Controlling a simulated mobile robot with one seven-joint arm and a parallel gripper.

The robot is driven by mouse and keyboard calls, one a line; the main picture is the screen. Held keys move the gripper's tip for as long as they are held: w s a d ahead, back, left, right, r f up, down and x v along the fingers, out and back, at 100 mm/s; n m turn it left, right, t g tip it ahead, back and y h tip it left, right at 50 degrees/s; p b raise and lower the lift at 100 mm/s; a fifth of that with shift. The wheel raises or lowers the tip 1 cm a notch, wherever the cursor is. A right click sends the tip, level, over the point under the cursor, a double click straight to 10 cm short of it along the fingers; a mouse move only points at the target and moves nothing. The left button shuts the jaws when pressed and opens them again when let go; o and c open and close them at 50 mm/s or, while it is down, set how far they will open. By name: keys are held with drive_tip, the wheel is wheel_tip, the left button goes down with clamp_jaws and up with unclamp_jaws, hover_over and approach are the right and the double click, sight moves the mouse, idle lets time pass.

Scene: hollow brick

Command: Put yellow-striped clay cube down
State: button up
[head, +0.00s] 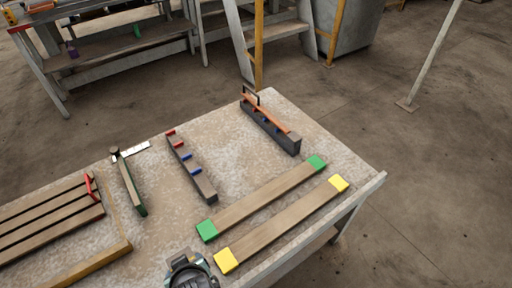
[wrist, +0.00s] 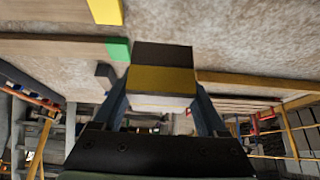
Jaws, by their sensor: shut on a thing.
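The yellow-striped clay cube (wrist: 162,79) is between the fingers of my gripper (wrist: 163,92) in the wrist view. It shows a dark face, a yellow band and a pale lower part. My gripper is shut on it. In the head view my gripper (head: 192,270) is at the bottom edge, over the near part of the worktable (head: 235,155), left of the yellow-ended board. The cube is not clearly visible there. I cannot tell whether the cube touches the table.
A green-ended board (head: 262,197) and a yellow-ended board (head: 285,220) lie side by side on the right. A dark rail with red and blue parts (head: 190,168), an orange-topped dark tool (head: 270,123) and a slatted wooden piece (head: 45,220) also lie there.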

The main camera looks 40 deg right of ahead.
drive_tip(key=b+x, duration=0.2)
drive_tip(key=b, duration=0.1)
drive_tip(key=shift+w+b, duration=0.25)
drive_tip(key=shift+b, duration=0.4)
drive_tip(key=shift+r, duration=0.1)
wheel_tip(320, 180, down, 10)
drive_tip(key=b, duration=0.3)
